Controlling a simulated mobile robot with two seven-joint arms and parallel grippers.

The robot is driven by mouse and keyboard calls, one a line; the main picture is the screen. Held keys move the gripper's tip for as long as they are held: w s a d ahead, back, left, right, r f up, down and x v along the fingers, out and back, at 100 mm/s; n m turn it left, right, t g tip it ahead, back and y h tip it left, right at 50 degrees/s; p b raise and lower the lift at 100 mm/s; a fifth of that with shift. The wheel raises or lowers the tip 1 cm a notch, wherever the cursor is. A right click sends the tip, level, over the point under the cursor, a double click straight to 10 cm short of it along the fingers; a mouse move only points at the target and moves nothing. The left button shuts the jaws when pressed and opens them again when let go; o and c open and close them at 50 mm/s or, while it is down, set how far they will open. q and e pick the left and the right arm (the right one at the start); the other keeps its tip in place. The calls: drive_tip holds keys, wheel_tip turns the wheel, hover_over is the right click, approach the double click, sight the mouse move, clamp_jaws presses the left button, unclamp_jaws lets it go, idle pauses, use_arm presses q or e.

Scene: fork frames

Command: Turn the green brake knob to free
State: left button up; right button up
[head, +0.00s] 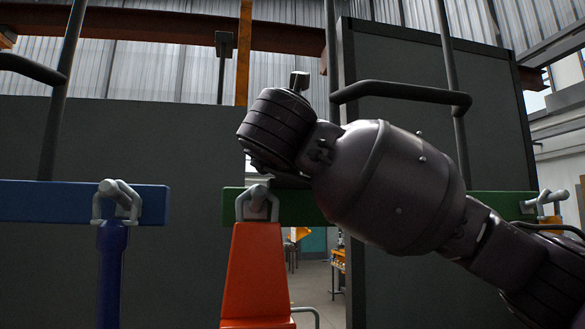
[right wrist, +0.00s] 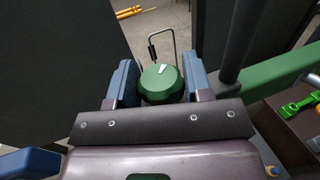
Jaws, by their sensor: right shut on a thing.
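The green brake knob (right wrist: 160,88) shows in the right wrist view, with a white pointer mark on its top directed toward the far side, nearly straight up in the picture. My right gripper (right wrist: 161,73) is shut on the knob, with one blue finger on its left side and one on its right. In the head view my right arm comes in from the right and crosses a green beam (head: 490,204). The knob and the gripper's fingers are hidden in that view. My left gripper is in neither view.
A blue beam (head: 50,202) with a grey shackle (head: 118,200) is at the left. An orange-red part (head: 256,275) hangs from a shackle on the green beam. Dark panels (head: 120,140) and bent grey handles (head: 400,90) stand around my right arm.

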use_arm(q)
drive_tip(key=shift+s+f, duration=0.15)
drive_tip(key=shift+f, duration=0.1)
use_arm(e)
drive_tip(key=shift+m+h, duration=0.6)
drive_tip(key=shift+h, duration=0.4)
drive_tip(key=o, duration=0.9)
drive_tip(key=shift+s+a, duration=0.15)
drive_tip(key=shift+s, duration=0.4)
use_arm(q)
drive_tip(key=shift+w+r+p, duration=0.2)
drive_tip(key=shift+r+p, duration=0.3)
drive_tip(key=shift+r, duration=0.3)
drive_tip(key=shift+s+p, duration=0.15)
drive_tip(key=shift+p, duration=0.15)
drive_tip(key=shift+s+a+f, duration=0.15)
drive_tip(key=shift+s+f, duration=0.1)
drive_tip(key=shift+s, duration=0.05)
use_arm(e)
drive_tip(key=v, duration=0.9)
drive_tip(key=shift+s+r, duration=0.2)
drive_tip(key=shift+s, duration=0.15)
